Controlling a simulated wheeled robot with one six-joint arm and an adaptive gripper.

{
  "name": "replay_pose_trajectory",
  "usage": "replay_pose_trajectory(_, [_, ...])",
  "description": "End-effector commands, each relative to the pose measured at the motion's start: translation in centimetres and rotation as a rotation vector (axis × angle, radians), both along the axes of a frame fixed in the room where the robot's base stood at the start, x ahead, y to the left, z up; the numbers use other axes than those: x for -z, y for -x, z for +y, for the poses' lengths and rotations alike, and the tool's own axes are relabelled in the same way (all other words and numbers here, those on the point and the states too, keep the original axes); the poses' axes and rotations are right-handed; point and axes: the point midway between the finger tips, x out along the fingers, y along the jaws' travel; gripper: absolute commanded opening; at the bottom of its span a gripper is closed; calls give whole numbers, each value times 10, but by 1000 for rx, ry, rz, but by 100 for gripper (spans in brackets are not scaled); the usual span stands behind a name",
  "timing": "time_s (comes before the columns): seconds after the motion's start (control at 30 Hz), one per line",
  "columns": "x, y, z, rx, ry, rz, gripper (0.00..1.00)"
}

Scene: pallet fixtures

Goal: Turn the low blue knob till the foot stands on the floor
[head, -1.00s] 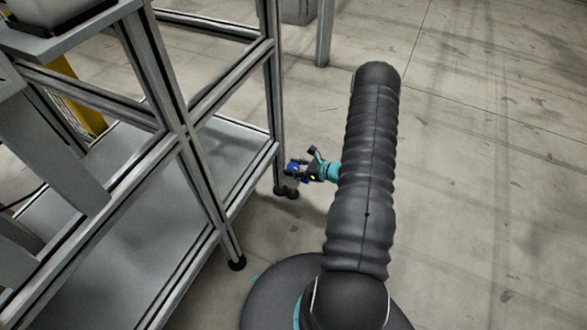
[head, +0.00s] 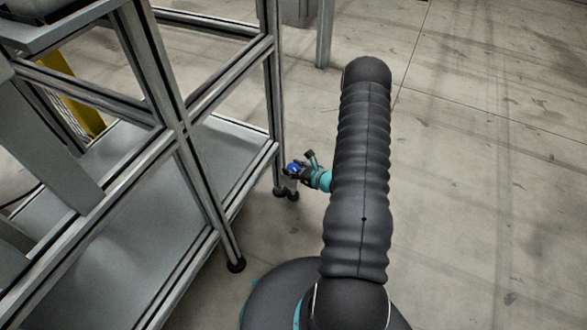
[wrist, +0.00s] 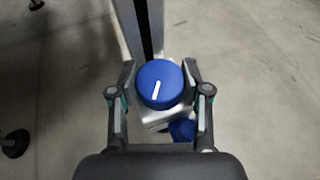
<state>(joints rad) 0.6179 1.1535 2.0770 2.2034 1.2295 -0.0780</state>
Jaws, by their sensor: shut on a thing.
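The blue knob (wrist: 160,84), round with a white line on its top, sits on a metal bracket at the foot of an aluminium post (wrist: 138,25) in the wrist view. My gripper (wrist: 161,80) has one finger on each side of the knob and is shut on it. In the head view my gripper (head: 298,172) is beside the post's lower end, with the blue knob (head: 293,168) between its fingers. A dark foot (head: 287,192) shows below it near the floor. Whether the foot touches the floor I cannot tell. A second blue part (wrist: 181,130) shows below the bracket.
The aluminium frame (head: 186,140) with a low grey shelf (head: 150,215) stands to the left of my arm. Another of its feet (head: 236,265) stands nearer to me. The concrete floor (head: 480,180) on the right is clear.

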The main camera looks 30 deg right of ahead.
Motion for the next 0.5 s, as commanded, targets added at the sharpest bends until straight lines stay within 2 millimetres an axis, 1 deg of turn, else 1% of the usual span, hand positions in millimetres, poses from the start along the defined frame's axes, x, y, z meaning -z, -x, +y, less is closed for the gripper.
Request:
replay_pose_trajectory(0.03, [0, 0, 1, -2, -1, -1, 13])
replay_pose_trajectory(0.07, [0, 0, 1, -3, -1, -1, 55])
replay_pose_trajectory(0.1, [0, 0, 1, -3, -1, -1, 65])
replay_pose_trajectory(0.13, [0, 0, 1, -2, -1, -1, 72])
replay_pose_trajectory(0.5, [-1, 2, -2, 1, -1, 0, 73])
